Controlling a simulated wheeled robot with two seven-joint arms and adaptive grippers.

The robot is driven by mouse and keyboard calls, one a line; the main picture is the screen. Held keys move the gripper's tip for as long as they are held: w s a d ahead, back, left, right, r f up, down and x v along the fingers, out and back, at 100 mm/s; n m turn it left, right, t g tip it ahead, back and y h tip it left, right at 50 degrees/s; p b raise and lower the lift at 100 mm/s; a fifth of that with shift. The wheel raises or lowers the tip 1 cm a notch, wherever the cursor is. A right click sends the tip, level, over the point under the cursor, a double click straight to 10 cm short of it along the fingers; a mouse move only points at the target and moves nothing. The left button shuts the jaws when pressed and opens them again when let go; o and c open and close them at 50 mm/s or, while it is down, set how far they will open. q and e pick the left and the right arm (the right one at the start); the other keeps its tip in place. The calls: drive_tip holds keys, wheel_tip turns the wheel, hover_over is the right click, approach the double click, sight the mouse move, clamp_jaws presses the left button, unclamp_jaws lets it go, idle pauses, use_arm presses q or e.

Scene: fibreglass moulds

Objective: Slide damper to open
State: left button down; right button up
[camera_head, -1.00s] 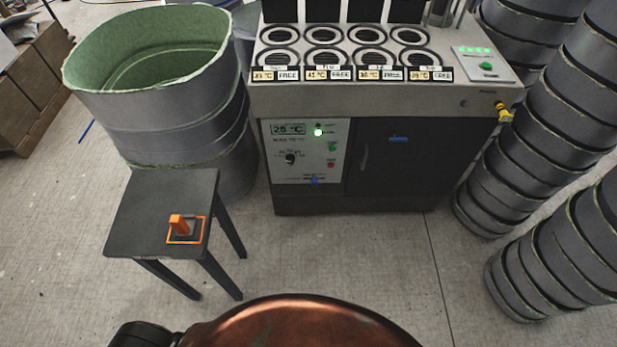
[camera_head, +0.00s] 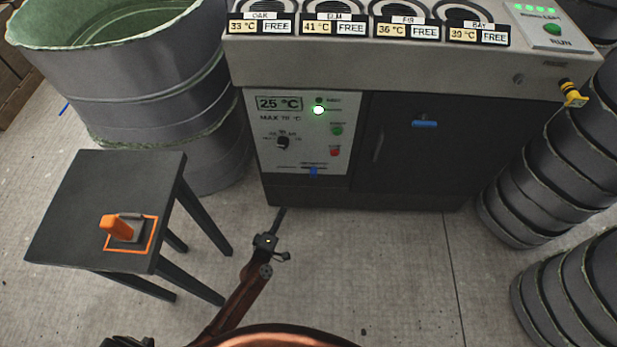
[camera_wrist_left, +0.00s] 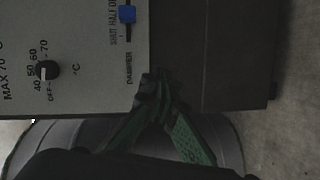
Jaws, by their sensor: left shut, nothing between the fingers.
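The damper slider is a blue knob (camera_head: 313,171) at the bottom of the light control panel (camera_head: 262,145) on the oven cabinet. In the left wrist view the blue knob (camera_wrist_left: 127,14) is near the top edge, beside the word HALF on its scale; the scale's far end is cut off. My left gripper (camera_head: 281,214) is in front of the cabinet, below and left of the knob. In the left wrist view its green-padded fingers (camera_wrist_left: 158,90) come together at the tips, shut and empty, apart from the knob. My right gripper is not in view.
A dark stool (camera_head: 75,220) with an orange-handled item (camera_head: 122,228) stands at the left. Large grey tubs (camera_head: 125,75) stand behind it. Stacked grey moulds (camera_head: 545,185) stand at the right. A selector dial (camera_head: 283,142) sits above the slider. Floor before the cabinet is clear.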

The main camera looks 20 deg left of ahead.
sight(314, 173)
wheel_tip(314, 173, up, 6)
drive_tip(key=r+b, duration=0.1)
drive_tip(key=b, duration=0.2)
use_arm(q)
drive_tip(key=w+r+n, duration=0.1)
drive_tip(key=w, duration=0.3)
drive_tip(key=w+r+n+t, duration=0.1)
drive_tip(key=w+r, duration=0.1)
drive_tip(key=w, duration=0.3)
drive_tip(key=w+r+n, duration=0.1)
drive_tip(key=w, duration=0.3)
drive_tip(key=shift+w+d+r+y, duration=0.2)
drive_tip(key=shift+w+y, duration=0.05)
drive_tip(key=shift+y, duration=0.05)
drive_tip(key=d, duration=0.1)
drive_tip(key=w+d, duration=0.1)
drive_tip(key=d, duration=0.1)
drive_tip(key=shift+w+r+b, duration=0.1)
drive_tip(key=shift+b, duration=0.3)
drive_tip(key=shift+w+d, duration=0.1)
drive_tip(key=shift+d, duration=0.35)
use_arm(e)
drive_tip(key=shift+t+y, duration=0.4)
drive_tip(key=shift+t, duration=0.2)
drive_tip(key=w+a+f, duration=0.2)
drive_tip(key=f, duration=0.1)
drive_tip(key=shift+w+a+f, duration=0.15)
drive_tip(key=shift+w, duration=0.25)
use_arm(q)
drive_tip(key=shift+d, duration=0.1)
